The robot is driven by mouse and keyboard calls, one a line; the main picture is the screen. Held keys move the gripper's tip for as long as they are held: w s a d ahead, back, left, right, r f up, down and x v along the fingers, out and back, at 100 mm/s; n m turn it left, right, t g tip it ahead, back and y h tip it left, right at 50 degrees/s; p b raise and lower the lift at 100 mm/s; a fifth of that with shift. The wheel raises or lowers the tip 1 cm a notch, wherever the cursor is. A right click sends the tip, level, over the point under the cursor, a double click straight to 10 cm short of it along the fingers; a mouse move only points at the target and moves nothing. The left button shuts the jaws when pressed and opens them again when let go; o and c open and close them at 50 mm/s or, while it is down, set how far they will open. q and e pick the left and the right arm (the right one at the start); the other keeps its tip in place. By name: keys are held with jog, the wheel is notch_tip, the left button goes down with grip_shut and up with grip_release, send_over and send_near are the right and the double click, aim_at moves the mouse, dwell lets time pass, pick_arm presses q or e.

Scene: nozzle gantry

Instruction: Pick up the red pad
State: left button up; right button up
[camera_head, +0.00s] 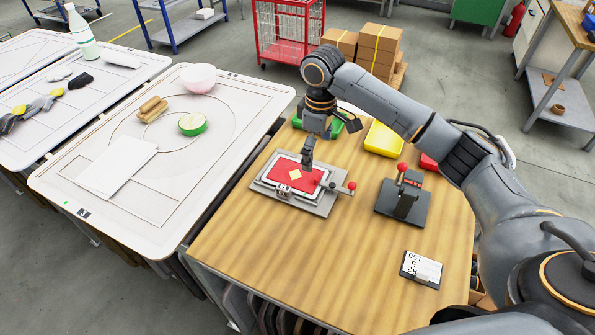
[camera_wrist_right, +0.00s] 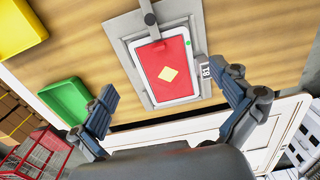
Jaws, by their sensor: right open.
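The red pad (camera_head: 286,178) lies flat in a pale tray on a grey fixture (camera_head: 322,208) on the wooden table. It bears a yellow diamond. The right wrist view shows the pad (camera_wrist_right: 163,88) whole, with the fixture's arm (camera_wrist_right: 150,18) reaching to its far edge. My right gripper (camera_head: 307,165) is over the pad's far side in the head view. In the right wrist view its two fingers (camera_wrist_right: 172,112) are spread wide, with nothing between them. The gap between fingertips and pad is hard to judge. My left gripper is in neither view.
A black stand with a red knob (camera_head: 403,200) and a label card (camera_head: 421,269) sit right of the fixture. Green and yellow bins (camera_head: 383,139) stand behind. A white table (camera_head: 205,105) with a watermelon piece adjoins on the left. The front wood is clear.

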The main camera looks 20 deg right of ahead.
aim_at(315, 174)
notch_tip(315, 174, down, 3)
jog(key=shift+r, duration=0.15)
jog(key=shift+f, duration=0.55)
jog(key=shift+f+p, duration=0.4)
jog(key=shift+p, duration=0.1)
notch_tip(315, 174, down, 4)
jog(key=shift+r+p, duration=0.25)
jog(key=shift+p, duration=0.25)
jog(key=shift+w+f, duration=0.1)
jog(key=shift+f, duration=0.25)
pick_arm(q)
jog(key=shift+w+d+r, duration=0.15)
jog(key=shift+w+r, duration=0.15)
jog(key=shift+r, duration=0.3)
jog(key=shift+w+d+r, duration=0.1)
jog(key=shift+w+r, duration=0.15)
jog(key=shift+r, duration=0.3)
pick_arm(e)
grip_shut()
